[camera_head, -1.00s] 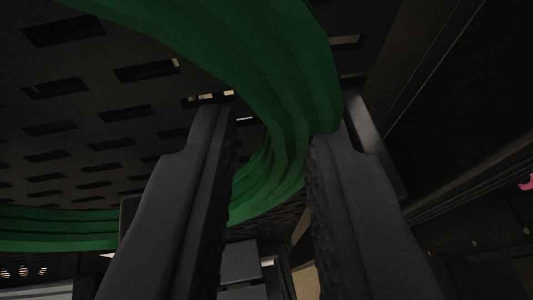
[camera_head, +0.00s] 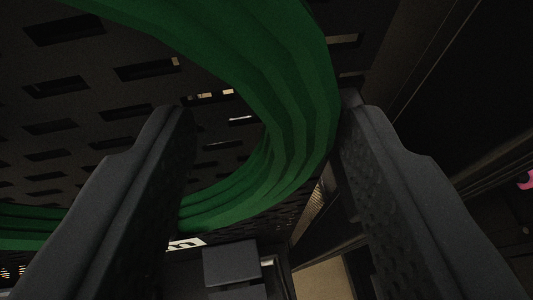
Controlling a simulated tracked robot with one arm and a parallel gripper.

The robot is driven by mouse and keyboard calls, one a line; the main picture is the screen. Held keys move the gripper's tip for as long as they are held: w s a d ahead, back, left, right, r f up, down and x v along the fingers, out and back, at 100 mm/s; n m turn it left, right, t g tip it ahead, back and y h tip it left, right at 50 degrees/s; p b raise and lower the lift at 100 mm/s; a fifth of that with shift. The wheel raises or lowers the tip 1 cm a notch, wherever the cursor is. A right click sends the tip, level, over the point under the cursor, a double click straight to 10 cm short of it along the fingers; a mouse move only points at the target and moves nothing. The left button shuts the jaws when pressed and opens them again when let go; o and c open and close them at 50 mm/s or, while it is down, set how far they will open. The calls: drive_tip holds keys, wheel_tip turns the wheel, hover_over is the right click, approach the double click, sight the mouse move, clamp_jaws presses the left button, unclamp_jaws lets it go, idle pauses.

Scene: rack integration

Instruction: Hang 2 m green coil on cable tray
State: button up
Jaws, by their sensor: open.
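The green coil (camera_head: 300,120) is a thick loop of several strands. It curves from the top of the camera view, around the right, and back to the lower left. It lies against the dark slotted cable tray (camera_head: 95,100); whether a hook or tab bears it cannot be seen. My gripper (camera_head: 265,120) is open, with one finger on each side of the coil's right-hand bend. The right fingertip is close beside the outer edge of the coil, and the left finger stands inside the loop, apart from the strands.
A dark box-like part (camera_head: 232,262) and a white label (camera_head: 186,244) show below the coil. Dark rails (camera_head: 450,190) run along the right side. A small pink item (camera_head: 526,180) is at the right edge.

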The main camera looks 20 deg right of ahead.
drive_tip(key=b+v, duration=0.1)
drive_tip(key=v, duration=1.3)
drive_tip(key=w+a+r+n+t+y, duration=0.2)
drive_tip(key=w+a+r, duration=0.1)
drive_tip(key=a+r, duration=1.2)
drive_tip(key=s+a+r+n+y, duration=0.1)
drive_tip(key=s+a+r, duration=0.2)
drive_tip(key=a+r, duration=0.3)
drive_tip(key=s+a+r+n+t+y, duration=0.1)
drive_tip(key=s+a+r+n+y, duration=0.1)
drive_tip(key=s+a+r, duration=0.2)
drive_tip(key=a+r, duration=0.3)
drive_tip(key=a, duration=0.5)
drive_tip(key=shift+a+y, duration=0.3)
drive_tip(key=shift+a, duration=0.1)
drive_tip(key=shift+c, duration=1)
drive_tip(key=shift+d, duration=0.1)
